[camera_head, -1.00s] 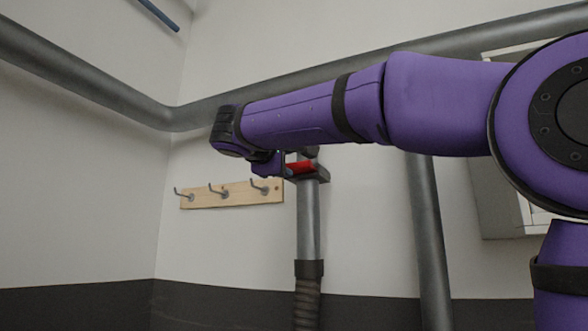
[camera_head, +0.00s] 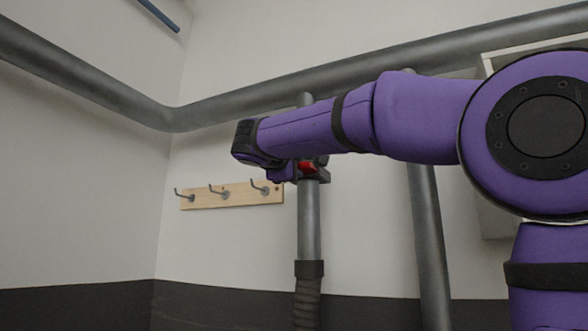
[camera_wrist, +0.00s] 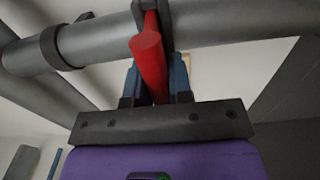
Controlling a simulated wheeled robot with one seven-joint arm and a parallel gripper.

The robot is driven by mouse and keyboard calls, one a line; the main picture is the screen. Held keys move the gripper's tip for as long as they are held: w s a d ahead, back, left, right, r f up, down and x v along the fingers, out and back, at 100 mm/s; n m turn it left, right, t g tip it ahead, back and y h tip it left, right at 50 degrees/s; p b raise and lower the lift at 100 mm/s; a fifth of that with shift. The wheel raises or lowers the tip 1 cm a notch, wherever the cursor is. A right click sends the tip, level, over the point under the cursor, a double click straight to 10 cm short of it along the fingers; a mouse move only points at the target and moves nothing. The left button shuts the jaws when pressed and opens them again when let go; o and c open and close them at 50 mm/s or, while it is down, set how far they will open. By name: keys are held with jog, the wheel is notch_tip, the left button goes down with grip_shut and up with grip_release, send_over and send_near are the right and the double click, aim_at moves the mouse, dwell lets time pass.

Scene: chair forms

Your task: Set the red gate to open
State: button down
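The red gate (camera_head: 307,167) sits in a dark fitting (camera_head: 322,174) on the upright grey pipe. In the wrist view it is a red bar (camera_wrist: 150,58) running from a dark bracket on the pipe down between my fingers. My gripper (camera_wrist: 154,80) has one blue finger on each side of the bar, close against it with hardly any gap, and looks shut on it. In the head view, my gripper (camera_head: 285,172) is just left of the fitting, partly hidden by my purple wrist. The bar's near end is hidden between the fingers.
A wooden rack with several hooks (camera_head: 231,195) is on the wall left of the pipe. A large grey pipe (camera_head: 250,103) crosses behind my arm. Another upright pipe (camera_head: 428,240) and a pale cabinet (camera_head: 495,210) are to the right.

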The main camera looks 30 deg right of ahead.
jog(key=shift+v, duration=2.7)
jog(key=shift+f, duration=0.1)
jog(key=c, duration=1)
grip_release()
jog(key=shift+a, duration=0.1)
jog(key=v, duration=1.1)
